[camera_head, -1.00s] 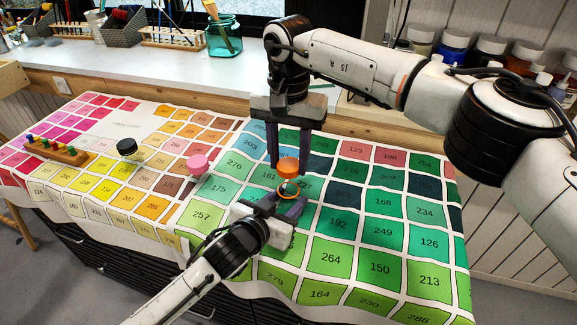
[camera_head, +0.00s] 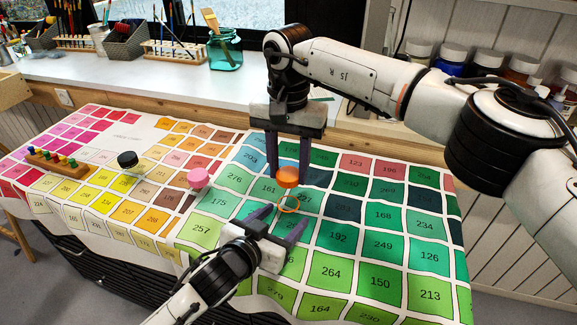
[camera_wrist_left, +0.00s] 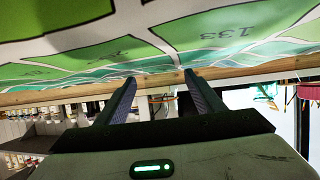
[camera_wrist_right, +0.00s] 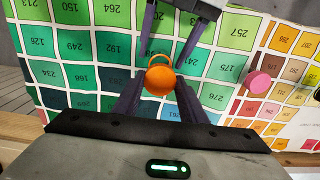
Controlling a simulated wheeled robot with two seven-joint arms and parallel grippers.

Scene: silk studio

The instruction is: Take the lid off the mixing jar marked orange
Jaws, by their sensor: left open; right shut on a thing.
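The orange lid (camera_head: 288,177) is between the fingers of my right gripper (camera_head: 287,175), which is shut on it. It also shows in the right wrist view (camera_wrist_right: 160,80). Below it is an orange ring (camera_head: 288,204), apparently the marking on the mixing jar; the jar's clear walls are hard to make out. A gap shows between lid and ring, but I cannot tell whether the lid is clear of the jar. My left gripper (camera_head: 288,214) is open and low over the mat, its fingertips near the ring. The left wrist view shows its fingers (camera_wrist_left: 160,80) apart with nothing visible between.
A numbered colour-chart cloth (camera_head: 330,270) covers the table. A pink-lidded jar (camera_head: 198,177) and a black-lidded jar (camera_head: 127,160) stand to the left, beyond them a wooden rack with coloured pegs (camera_head: 58,163). The cloth right of the grippers is clear.

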